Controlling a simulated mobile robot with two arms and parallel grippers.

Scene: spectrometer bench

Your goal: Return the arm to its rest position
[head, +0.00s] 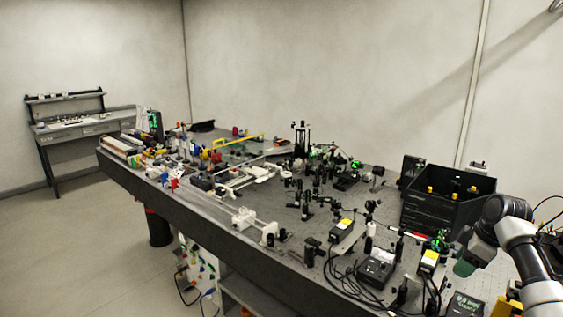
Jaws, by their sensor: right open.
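My right arm comes in at the right edge, bent at a dark joint. Its right gripper (465,267) points down and left over the right end of the optical table (222,210). It is small and dark here, and I see nothing held in it. It is open. My left gripper is not in view.
A black open box (446,212) with yellow-topped parts stands close to my right arm. A black controller box (377,267) with loose cables lies left of the gripper. Optical mounts crowd the table. A workbench (85,128) stands far left, with clear floor (85,240) before it.

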